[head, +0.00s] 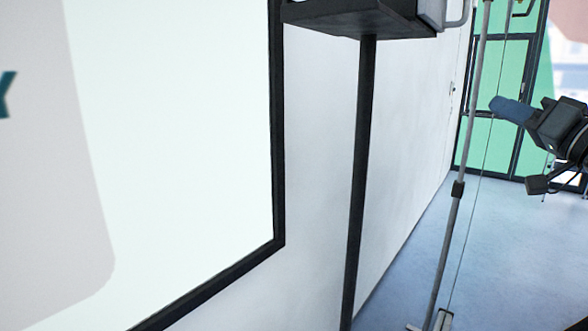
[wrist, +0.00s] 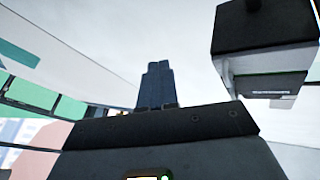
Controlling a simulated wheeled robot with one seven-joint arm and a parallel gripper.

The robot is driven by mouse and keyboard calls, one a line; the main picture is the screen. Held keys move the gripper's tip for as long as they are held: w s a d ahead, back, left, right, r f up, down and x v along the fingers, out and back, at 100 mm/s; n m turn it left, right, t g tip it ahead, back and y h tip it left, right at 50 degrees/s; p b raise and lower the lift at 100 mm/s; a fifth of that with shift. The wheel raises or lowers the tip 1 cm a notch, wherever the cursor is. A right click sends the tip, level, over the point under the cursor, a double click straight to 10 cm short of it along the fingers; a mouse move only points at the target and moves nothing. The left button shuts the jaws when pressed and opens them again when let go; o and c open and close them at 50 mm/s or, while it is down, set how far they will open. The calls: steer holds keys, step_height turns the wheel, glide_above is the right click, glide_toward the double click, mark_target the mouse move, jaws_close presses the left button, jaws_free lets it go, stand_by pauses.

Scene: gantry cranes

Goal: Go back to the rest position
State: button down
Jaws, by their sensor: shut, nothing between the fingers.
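My gripper (head: 502,106) is at the right edge of the head view, raised above the floor and pointing left. Its blue-grey fingers are together with nothing between them. In the wrist view the shut fingers (wrist: 156,84) stand up at the middle, against a pale wall or ceiling. The fingers touch nothing in either view.
A black platform (head: 350,17) tops a dark post (head: 360,170) by the white wall (head: 405,140). A thin grey pole (head: 462,165) stands between it and my gripper. A dark box (wrist: 262,25) hangs upper right in the wrist view. Blue floor (head: 505,235) is open.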

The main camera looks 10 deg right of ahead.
steer(key=s+a+f+m+g+h, duration=0.15)
steer(key=s+a+f, duration=0.3)
steer(key=f, duration=0.55)
steer(key=s+a+f+m+h, duration=0.25)
steer(key=a+f, duration=0.35)
steer(key=f, duration=0.4)
steer(key=s+a+f+m+g+h, duration=0.15)
steer(key=s+a+f, duration=0.3)
steer(key=f, duration=0.55)
steer(key=s+a+f+n+g, duration=0.1)
steer(key=s+a+f+n, duration=0.1)
steer(key=s+a+f, duration=0.5)
steer(key=s+a+n+g+y, duration=0.1)
steer(key=s+a+n, duration=0.1)
steer(key=s, duration=1)
steer(key=s+a+r+n+g+y, duration=0.1)
steer(key=s+n, duration=0.4)
steer(key=s, duration=0.6)
steer(key=shift+s+a+r, duration=0.3)
steer(key=shift+s+a, duration=0.05)
steer(key=shift+a, duration=0.2)
steer(key=shift+y, duration=0.25)
